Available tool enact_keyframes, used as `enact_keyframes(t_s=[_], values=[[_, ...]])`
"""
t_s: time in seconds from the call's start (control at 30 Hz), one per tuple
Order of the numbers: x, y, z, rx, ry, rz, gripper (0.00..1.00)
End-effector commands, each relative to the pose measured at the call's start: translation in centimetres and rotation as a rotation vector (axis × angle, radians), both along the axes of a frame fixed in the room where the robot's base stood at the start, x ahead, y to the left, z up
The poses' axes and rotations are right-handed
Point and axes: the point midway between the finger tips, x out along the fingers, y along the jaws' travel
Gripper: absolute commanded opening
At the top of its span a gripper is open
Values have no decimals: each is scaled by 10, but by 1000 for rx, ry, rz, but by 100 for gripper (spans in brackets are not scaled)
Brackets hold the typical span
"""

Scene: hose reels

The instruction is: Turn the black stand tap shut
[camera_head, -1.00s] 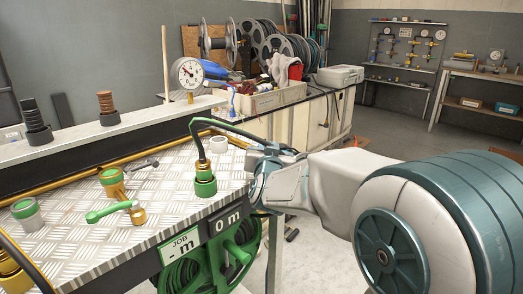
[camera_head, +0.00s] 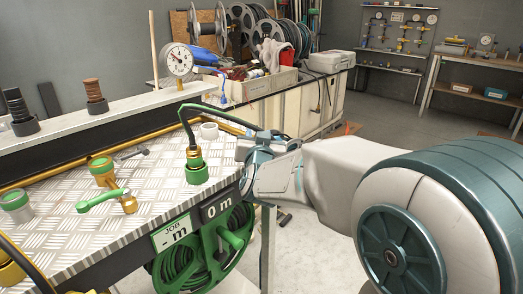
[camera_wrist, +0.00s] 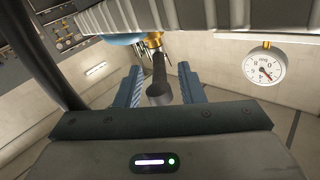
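In the head view my fingers are hidden behind my wrist.
A pressure gauge (camera_head: 178,60) stands on the white ledge; a gauge also shows right in the wrist view (camera_wrist: 264,68). A black hose arches from a green-and-brass coupling (camera_head: 196,167) towards my wrist. A green hose reel (camera_head: 185,257) hangs at the bench front.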

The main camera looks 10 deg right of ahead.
Motion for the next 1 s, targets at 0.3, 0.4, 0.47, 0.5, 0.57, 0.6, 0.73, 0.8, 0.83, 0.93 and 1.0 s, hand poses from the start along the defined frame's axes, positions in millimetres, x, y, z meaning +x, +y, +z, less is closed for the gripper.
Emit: enact_keyframes(t_s=[0.3,0.4,0.47,0.5,0.57,0.6,0.73,0.8,0.83,0.93,1.0], values=[[-65,6,2,-1,-3,-2,35],[-82,7,2,0,-3,-4,35],[-91,8,2,-1,-4,-4,35],[-96,9,2,-1,-4,-4,35],[-103,10,2,0,-3,-5,35],[-106,10,2,0,-3,-5,35],[-114,11,1,-1,-3,-6,35],[-116,11,1,-1,-2,-5,35],[-116,11,0,-1,-2,-5,35],[-116,11,0,-1,-2,-5,35],[-116,11,0,-1,-2,-5,35]])
